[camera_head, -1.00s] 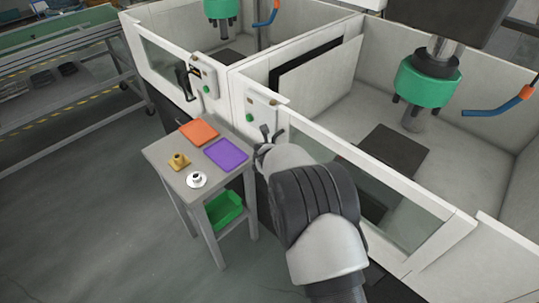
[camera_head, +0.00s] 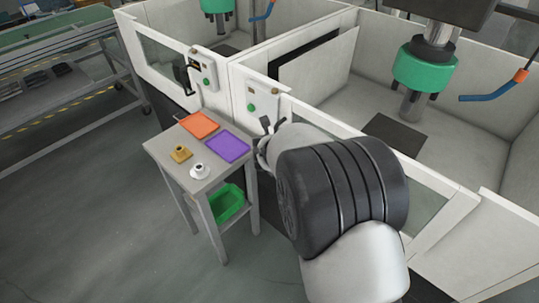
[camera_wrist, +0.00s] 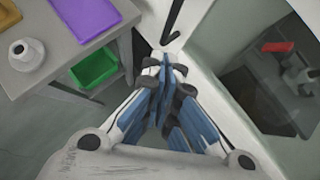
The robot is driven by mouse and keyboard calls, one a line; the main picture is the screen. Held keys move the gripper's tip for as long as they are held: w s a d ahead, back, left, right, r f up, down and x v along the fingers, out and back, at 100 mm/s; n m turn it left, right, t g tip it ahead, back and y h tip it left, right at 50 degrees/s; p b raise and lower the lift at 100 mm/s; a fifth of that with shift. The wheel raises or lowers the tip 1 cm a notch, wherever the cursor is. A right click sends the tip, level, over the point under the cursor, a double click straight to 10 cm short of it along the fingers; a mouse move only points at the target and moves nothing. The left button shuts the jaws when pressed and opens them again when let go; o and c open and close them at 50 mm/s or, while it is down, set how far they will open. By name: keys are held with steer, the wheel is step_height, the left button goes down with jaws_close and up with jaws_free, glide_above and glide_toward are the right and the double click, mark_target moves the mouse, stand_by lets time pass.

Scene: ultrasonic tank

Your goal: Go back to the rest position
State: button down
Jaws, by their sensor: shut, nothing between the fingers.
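My gripper (camera_wrist: 167,75) is shut and empty in the wrist view, its blue-padded fingers pressed together. In the head view my gripper (camera_head: 270,127) shows small at the end of my arm, beside the control panel of the near machine and to the right of the small table. My arm's large dark joint fills the lower right of the head view and hides part of the machine's front. No object is held.
The small table (camera_head: 178,161) bears an orange tray (camera_head: 198,124), a purple tray (camera_head: 228,146), a brass part (camera_head: 181,153) and a white part (camera_head: 200,171). A green bin (camera_head: 226,203) sits on its lower shelf. White machine walls (camera_head: 372,132) stand close to my arm. Open floor lies left.

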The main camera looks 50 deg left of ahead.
steer(key=v, duration=0.3)
steer(key=shift+s+a, duration=0.15)
steer(key=shift+s, duration=0.05)
steer(key=shift+s, duration=0.1)
